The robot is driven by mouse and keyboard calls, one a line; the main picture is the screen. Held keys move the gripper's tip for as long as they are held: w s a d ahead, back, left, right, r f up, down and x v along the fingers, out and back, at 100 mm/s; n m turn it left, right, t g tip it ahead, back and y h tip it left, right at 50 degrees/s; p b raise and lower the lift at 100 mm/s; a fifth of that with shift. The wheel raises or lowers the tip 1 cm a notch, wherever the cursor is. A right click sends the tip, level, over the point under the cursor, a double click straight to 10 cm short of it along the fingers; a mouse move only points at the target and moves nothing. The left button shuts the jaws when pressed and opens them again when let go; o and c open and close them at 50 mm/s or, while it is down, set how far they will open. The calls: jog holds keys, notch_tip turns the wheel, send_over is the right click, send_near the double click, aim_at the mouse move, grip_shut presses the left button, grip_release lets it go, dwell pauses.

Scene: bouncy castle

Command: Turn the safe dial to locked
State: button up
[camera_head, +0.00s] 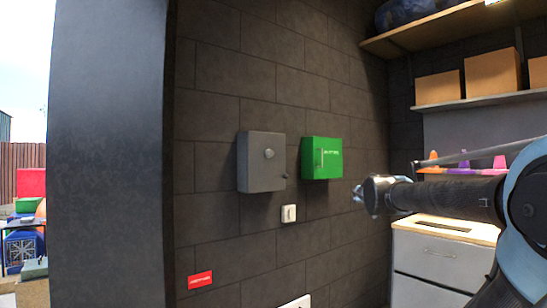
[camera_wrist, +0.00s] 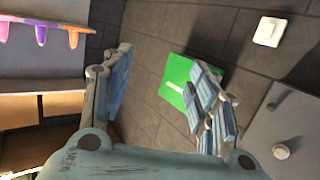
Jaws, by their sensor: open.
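The grey safe (camera_head: 252,172) is a box mounted on the dark block wall in the head view. Its round pale dial (camera_head: 269,153) is on the front face, with a small dark knob (camera_head: 284,177) lower right. The safe (camera_wrist: 300,120) also shows at the right edge of the wrist view, partly cut off, with the dial (camera_wrist: 281,151) near the bottom. My gripper (camera_head: 359,193) is in front of the wall, to the right of the safe and apart from it. In the wrist view its fingers (camera_wrist: 160,62) are spread and empty. The dial's marking is too small to read.
A green box (camera_head: 328,170) is on the wall between the safe and my gripper. A white switch (camera_head: 288,213) is below. A drawer cabinet (camera_head: 430,262) and shelves with cardboard boxes (camera_head: 493,73) stand right. A grey pillar (camera_head: 108,150) stands left.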

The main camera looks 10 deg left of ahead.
jog(key=w+a+r+n+t+y, duration=0.1)
jog(key=w+a+r+n+y, duration=0.15)
jog(key=a+r, duration=0.35)
jog(key=w+a+r+n+t+y, duration=0.2)
jog(key=w+a+r+y, duration=0.25)
jog(key=r, duration=0.25)
jog(key=n+g+y, duration=0.6)
jog(key=y, duration=0.2)
send_near(272, 152)
jog(key=x, duration=0.9)
jog(key=shift+f, duration=0.1)
jog(key=c, duration=1.1)
